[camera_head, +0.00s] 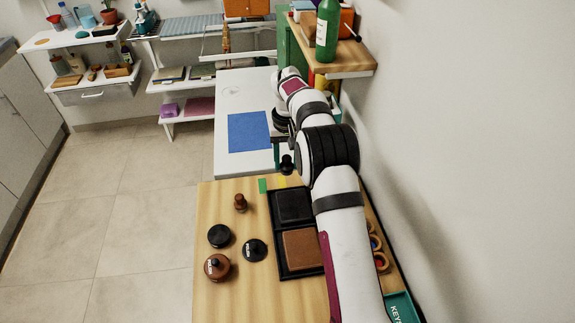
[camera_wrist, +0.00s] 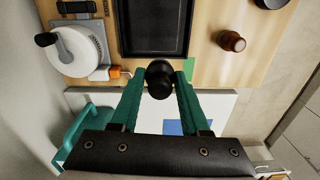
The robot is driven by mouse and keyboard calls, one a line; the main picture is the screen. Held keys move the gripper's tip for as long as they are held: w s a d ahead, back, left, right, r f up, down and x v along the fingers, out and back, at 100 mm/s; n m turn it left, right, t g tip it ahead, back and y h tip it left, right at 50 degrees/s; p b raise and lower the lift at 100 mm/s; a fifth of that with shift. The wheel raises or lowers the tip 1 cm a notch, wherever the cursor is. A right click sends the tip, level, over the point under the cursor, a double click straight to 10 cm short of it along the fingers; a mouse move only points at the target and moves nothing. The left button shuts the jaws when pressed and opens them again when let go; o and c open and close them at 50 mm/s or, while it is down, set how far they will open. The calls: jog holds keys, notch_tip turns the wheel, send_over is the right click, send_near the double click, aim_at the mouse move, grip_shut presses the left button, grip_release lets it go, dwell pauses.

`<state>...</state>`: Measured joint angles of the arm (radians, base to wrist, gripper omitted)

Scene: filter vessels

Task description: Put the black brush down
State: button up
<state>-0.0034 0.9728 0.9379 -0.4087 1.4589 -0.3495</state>
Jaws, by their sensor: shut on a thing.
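My gripper (camera_wrist: 158,100) has teal fingers and is shut on the black brush (camera_wrist: 160,75), whose rounded dark end shows between the fingertips. In the head view the black brush (camera_head: 287,164) hangs below my gripper (camera_head: 283,152), near the far edge of the wooden table and the adjoining white surface. My arm partly covers the gripper there. The brush's full shape is hidden, and I cannot tell whether it touches anything.
A black tray (camera_head: 277,245) has a dark compartment and a brown one. Left of it are a small brown wooden piece (camera_head: 240,203), two black round pieces (camera_head: 219,236) (camera_head: 254,250) and a brown round piece (camera_head: 217,267). A blue sheet (camera_head: 249,131) lies beyond. A white cranked device (camera_wrist: 82,50) stands beside the tray.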

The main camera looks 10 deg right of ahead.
jog(key=s+a+n, duration=0.3)
jog(key=s+a, duration=0.2)
jog(key=a, duration=0.5)
jog(key=a+f, duration=0.2)
jog(key=a, duration=0.1)
jog(key=w+a+f, duration=0.1)
jog(key=a, duration=0.2)
jog(key=a+f, duration=0.2)
jog(key=a, duration=0.2)
jog(key=shift+w+f, duration=0.3)
jog(key=shift+w, duration=0.1)
jog(key=shift+a+f, duration=0.25)
jog(key=shift+f, duration=1.9)
jog(key=shift+f, duration=0.1)
jog(key=o, duration=1.2)
